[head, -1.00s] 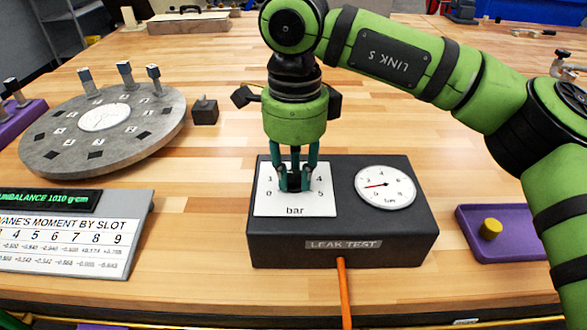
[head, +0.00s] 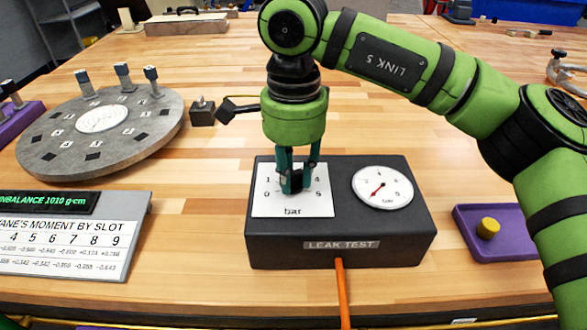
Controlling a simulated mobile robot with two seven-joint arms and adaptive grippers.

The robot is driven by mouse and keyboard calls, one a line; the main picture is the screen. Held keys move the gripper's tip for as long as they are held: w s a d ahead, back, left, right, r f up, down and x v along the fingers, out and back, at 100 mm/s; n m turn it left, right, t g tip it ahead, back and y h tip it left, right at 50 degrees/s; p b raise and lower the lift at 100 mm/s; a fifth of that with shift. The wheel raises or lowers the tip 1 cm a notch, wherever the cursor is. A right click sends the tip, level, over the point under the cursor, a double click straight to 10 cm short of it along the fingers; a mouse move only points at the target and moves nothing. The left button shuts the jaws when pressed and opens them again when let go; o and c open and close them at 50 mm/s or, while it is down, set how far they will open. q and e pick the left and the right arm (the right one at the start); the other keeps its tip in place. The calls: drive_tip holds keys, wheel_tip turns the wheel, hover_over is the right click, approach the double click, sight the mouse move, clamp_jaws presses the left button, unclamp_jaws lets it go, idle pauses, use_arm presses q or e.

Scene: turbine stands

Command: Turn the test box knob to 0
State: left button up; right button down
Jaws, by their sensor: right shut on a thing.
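The dark test box (head: 312,245) labelled LEAK TEST stands on the wooden bench. On its top left is a white dial plate (head: 265,204) marked "bar", with numbers around the knob (head: 291,187). My right gripper (head: 293,188) reaches down from above and is shut on the knob, which its fingers mostly hide. I cannot read the knob's pointer. The round gauge (head: 382,187) on the box's right has a red needle pointing to the lower left. My left gripper is not in view.
A grey round disc (head: 60,152) with upright vanes is at the left, near a small dark block (head: 202,112). A sign panel (head: 60,248) stands front left. A purple tray (head: 510,247) with a yellow knob-like piece (head: 488,228) is at the right. An orange hose (head: 342,290) runs from the box front.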

sight(294, 175)
drive_tip(key=c, duration=1)
unclamp_jaws()
drive_tip(key=shift+c, duration=0.2)
wheel_tip(294, 175, up, 12)
drive_tip(key=shift+r, duration=0.15)
